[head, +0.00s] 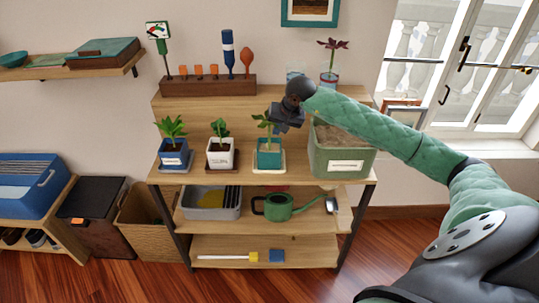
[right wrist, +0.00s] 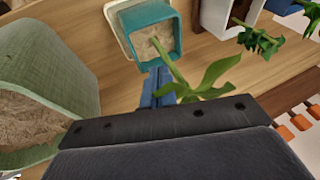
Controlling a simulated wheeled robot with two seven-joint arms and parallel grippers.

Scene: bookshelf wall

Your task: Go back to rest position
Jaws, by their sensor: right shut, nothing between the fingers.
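My right arm comes in from the right in the head view, and its gripper (head: 283,125) is over the shelf's top, just above the teal potted plant (head: 268,158). The gripper is shut and empty. In the right wrist view its blue fingers (right wrist: 156,86) are together, right beside the plant's leaves and stem. I cannot tell whether they touch the leaves. The teal pot (right wrist: 154,32) stands upright in that view's upper middle. My left gripper is not in view.
A green planter (head: 342,160) with soil stands right of the gripper, under my forearm. A white pot (head: 222,155) and a blue pot (head: 174,158) stand to the left. Behind is a raised ledge with a wooden tool rack (head: 208,87). Open floor lies in front.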

